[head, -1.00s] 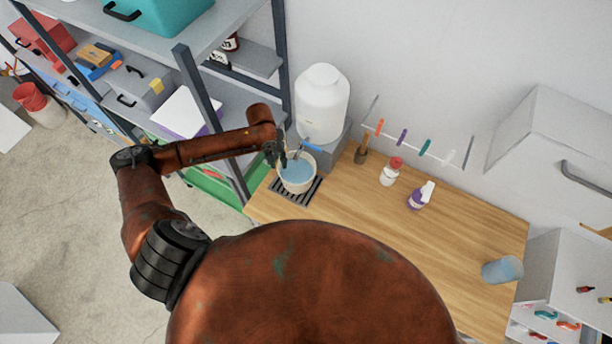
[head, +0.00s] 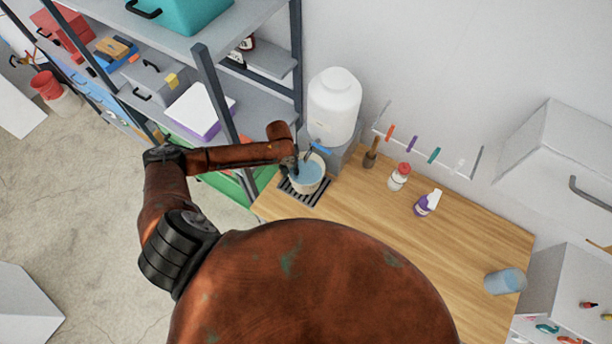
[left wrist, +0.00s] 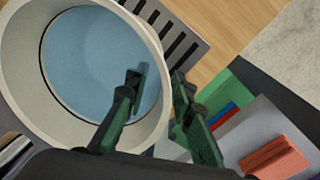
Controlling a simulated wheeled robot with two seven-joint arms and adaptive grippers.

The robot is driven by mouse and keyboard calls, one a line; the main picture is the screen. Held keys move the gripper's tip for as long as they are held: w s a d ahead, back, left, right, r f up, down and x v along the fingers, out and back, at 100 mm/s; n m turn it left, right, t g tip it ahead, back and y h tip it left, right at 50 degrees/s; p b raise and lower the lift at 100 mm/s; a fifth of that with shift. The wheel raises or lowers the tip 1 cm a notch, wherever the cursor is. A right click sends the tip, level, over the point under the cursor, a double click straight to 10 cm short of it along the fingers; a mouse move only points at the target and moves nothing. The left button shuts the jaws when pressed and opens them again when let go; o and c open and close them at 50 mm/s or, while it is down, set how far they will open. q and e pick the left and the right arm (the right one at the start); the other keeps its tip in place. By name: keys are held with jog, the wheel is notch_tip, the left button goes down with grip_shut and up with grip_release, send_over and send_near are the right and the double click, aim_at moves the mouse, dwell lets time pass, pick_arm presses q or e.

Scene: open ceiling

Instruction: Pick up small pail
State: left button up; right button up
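A small cream pail (head: 321,182) with blue water in it stands on a dark slatted grate (head: 297,200) at the back left corner of the wooden worktop, under the white water tank. In the left wrist view the pail (left wrist: 25,100) fills the upper left, with its rim close to the camera. My left gripper (head: 293,164) is at the pail's left rim. In the left wrist view the gripper (left wrist: 157,80) has its fingers apart, one over the inside of the pail and one outside the wall. A gap shows between inner finger and wall. My right gripper is not in view.
A white tank (head: 334,104) with a blue tap stands behind the pail. A shelf rack (head: 215,90) rises close on the left. A brush (head: 371,153), a red-capped bottle (head: 399,178) and a spray bottle (head: 427,203) stand to the right.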

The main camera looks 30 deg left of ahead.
pick_arm(q)
grip_shut()
dwell(0.7)
jog(key=shift+w+r, duration=0.1)
jog(key=shift+r, duration=0.05)
